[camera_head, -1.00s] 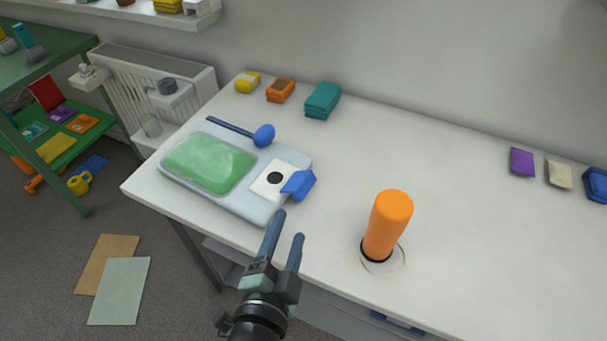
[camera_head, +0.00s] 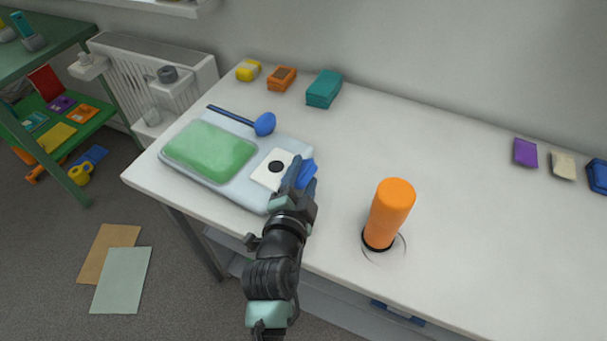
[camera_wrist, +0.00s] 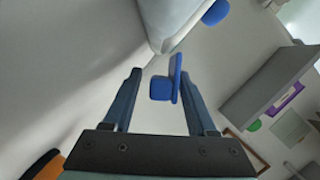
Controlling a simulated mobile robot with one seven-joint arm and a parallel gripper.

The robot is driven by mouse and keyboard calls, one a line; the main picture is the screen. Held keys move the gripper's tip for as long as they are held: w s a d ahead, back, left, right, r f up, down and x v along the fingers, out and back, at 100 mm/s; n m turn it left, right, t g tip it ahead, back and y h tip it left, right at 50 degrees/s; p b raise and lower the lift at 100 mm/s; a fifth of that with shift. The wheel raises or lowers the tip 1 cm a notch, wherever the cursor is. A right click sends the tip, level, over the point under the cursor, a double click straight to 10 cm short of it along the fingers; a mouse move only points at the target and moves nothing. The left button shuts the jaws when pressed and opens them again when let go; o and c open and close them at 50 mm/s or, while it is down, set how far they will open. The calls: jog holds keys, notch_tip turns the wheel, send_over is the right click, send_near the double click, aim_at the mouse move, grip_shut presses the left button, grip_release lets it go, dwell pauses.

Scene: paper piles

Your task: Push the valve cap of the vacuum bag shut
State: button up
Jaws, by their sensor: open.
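The vacuum bag (camera_head: 240,189) lies flat at the left of the white desk, a pale blue bag with a green filling (camera_head: 210,152). A white square with a black round valve (camera_head: 276,167) is at its right end. The blue valve cap (camera_head: 307,171) stands open to the right of the valve, partly hidden by my fingers. My gripper (camera_head: 303,174) is open at the cap. In the wrist view, the cap (camera_wrist: 162,89) shows between the two spread fingers, and the bag's edge (camera_wrist: 170,25) is just beyond. I cannot tell whether a finger touches the cap.
A blue ball-ended tool (camera_head: 264,124) lies at the bag's back edge. An orange cylinder (camera_head: 390,214) stands upright to the right of my gripper. Several small packs, including a teal one (camera_head: 323,88), line the wall side. The desk's middle (camera_head: 440,150) is clear.

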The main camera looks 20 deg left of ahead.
jog(key=shift+w, duration=0.15)
jog(key=shift+c, duration=0.3)
grip_shut()
jog(key=shift+f, duration=0.1)
jog(key=shift+f, duration=0.1)
